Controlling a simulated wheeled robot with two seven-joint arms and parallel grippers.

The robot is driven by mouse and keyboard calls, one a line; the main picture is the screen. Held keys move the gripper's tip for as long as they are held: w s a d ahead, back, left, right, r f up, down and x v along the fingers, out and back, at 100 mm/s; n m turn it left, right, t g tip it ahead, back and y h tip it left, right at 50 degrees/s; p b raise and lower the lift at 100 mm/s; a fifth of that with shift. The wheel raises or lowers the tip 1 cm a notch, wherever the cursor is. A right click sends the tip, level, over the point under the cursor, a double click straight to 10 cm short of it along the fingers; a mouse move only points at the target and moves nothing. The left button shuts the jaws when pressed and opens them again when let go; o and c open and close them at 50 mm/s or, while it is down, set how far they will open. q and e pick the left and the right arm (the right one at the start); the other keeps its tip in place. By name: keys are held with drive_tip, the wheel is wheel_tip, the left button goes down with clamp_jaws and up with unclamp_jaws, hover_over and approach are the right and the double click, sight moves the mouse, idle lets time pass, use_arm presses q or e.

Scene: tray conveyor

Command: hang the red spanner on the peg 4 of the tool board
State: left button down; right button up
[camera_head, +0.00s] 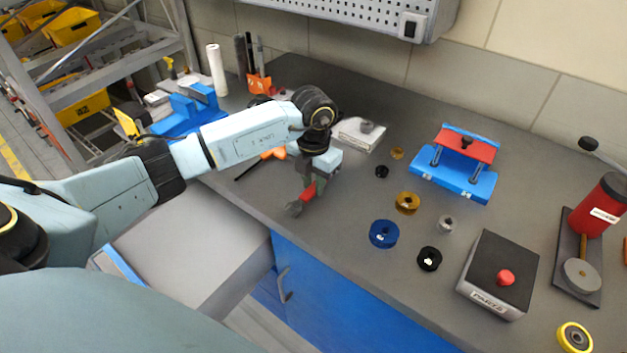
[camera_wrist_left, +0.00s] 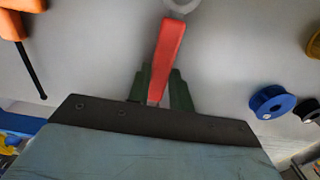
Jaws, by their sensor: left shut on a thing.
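The red spanner (camera_head: 308,193) has a red handle and a grey head that points toward the front edge of the grey workbench. My left gripper (camera_head: 311,183) is shut on its handle, low over the bench. In the left wrist view the red handle (camera_wrist_left: 167,55) runs up from between the green fingers of my left gripper (camera_wrist_left: 163,88), and the grey ring end shows at the top edge. I cannot tell whether the spanner touches the bench. A perforated grey board (camera_head: 330,10) shows at the top, cut off by the frame; no numbered peg is visible. My right gripper is not in view.
An orange-handled screwdriver (camera_head: 262,160) lies left of my gripper. To the right are a blue wheel (camera_head: 383,234), a yellow ring (camera_head: 407,203), a black ring (camera_head: 429,259), a blue and red fixture (camera_head: 455,183) and a box with a red button (camera_head: 492,285). An open drawer (camera_head: 190,250) juts out below.

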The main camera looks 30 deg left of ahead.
sight(312, 186)
use_arm(q)
drive_tip(key=shift+f, duration=0.2)
drive_tip(key=c, duration=1.3)
unclamp_jaws()
drive_tip(key=shift+o, duration=0.2)
wheel_tip(312, 186, up, 14)
drive_tip(key=shift+a+f, duration=0.2)
drive_tip(key=shift+f, duration=0.05)
